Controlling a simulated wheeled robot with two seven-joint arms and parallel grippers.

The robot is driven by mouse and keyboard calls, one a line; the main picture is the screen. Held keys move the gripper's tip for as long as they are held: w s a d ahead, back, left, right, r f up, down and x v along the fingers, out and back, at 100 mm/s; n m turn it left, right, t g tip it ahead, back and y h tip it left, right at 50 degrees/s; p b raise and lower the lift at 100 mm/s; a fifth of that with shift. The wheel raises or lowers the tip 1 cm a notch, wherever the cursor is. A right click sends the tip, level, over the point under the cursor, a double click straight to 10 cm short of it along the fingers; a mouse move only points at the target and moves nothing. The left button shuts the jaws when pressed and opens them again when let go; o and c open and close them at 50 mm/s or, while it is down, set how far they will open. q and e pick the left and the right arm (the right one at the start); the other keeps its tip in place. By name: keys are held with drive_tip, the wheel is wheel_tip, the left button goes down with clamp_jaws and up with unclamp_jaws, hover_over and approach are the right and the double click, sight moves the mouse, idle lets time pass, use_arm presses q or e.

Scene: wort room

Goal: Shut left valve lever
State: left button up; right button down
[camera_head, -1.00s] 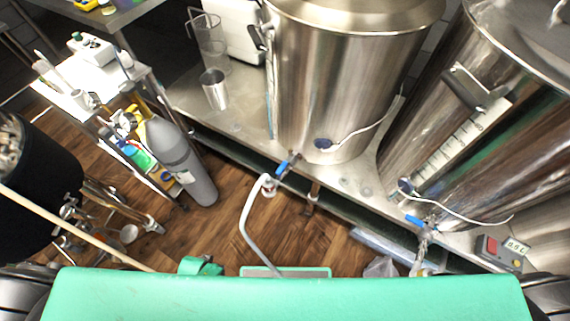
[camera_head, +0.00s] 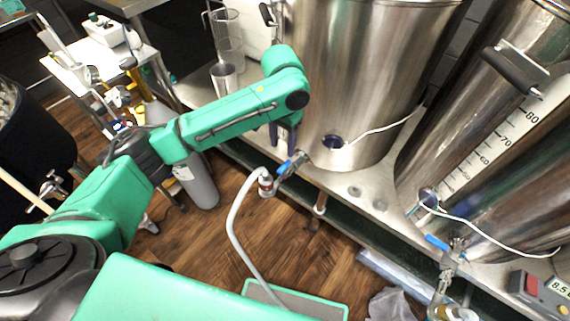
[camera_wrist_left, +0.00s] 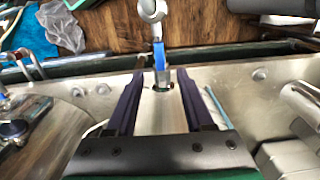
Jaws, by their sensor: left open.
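The left valve (camera_head: 268,184) has a blue lever (camera_head: 285,167) and sits at the foot of the left steel kettle (camera_head: 350,90), with a pale hose running down from it. My left gripper (camera_head: 284,148) points down just above and beside the lever, its dark fingers open and empty. In the left wrist view the blue lever (camera_wrist_left: 159,56) lies just beyond the gap between the open fingertips (camera_wrist_left: 160,78), roughly centred. I cannot tell whether a finger touches it. My right gripper is out of view.
A second kettle (camera_head: 490,130) stands at the right with its own blue valve lever (camera_head: 437,243). A metal cup (camera_head: 223,78) stands on the steel bench left of the left kettle. A grey gas cylinder (camera_head: 197,180) stands left of the bench. Wooden floor (camera_head: 215,240) is open in front.

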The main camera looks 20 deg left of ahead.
sight(283, 166)
use_arm(q)
wheel_tip(283, 166, down, 9)
drive_tip(key=shift+r+b, duration=0.15)
drive_tip(key=shift+b, duration=0.35)
clamp_jaws()
drive_tip(key=shift+w+r, duration=0.1)
idle(0.9)
